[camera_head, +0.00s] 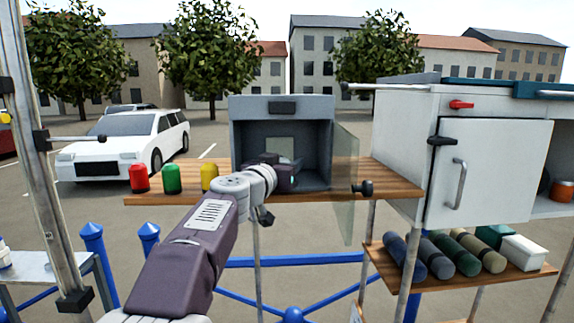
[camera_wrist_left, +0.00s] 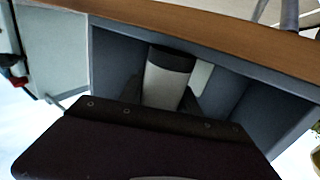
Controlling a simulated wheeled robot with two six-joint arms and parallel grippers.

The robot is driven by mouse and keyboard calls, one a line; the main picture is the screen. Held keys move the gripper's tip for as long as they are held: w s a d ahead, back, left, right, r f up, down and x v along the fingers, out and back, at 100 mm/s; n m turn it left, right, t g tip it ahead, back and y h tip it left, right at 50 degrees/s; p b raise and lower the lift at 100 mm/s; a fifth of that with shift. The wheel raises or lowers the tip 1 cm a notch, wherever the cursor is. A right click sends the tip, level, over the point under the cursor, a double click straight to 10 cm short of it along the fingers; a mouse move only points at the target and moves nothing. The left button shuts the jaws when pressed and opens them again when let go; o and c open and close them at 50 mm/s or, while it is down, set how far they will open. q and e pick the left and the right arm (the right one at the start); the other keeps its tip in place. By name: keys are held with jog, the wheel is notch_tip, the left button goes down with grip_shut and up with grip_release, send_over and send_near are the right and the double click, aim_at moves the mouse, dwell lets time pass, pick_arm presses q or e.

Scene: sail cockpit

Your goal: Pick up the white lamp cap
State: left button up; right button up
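The white lamp cap (camera_wrist_left: 166,84), a pale cylinder with a dark end, shows in the left wrist view inside the grey box. In that view, which is upside down, it lies between the dark fingers of my left gripper (camera_wrist_left: 162,94). Whether the fingers press on it is not clear. In the head view my left gripper (camera_head: 278,174) reaches into the open front of the grey box (camera_head: 240,140), and hides the cap there. My right gripper is in neither view.
The box stands on a wooden shelf (camera_head: 390,189). Red (camera_head: 138,178), green (camera_head: 172,178) and yellow (camera_head: 209,176) caps stand left of it. A clear door (camera_head: 345,185) hangs open at the box's right. A white cabinet (camera_head: 490,170) stands farther right, above a shelf of rolls.

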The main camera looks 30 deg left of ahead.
pick_arm(q)
jog(key=o, duration=0.5)
jog(key=shift+w, duration=0.15)
jog(key=shift+s+d+r, duration=0.1)
jog(key=shift+s, duration=0.4)
jog(key=shift+s+b, duration=0.35)
jog(key=s+b, duration=0.3)
jog(key=s, duration=0.5)
jog(key=shift+d, duration=0.35)
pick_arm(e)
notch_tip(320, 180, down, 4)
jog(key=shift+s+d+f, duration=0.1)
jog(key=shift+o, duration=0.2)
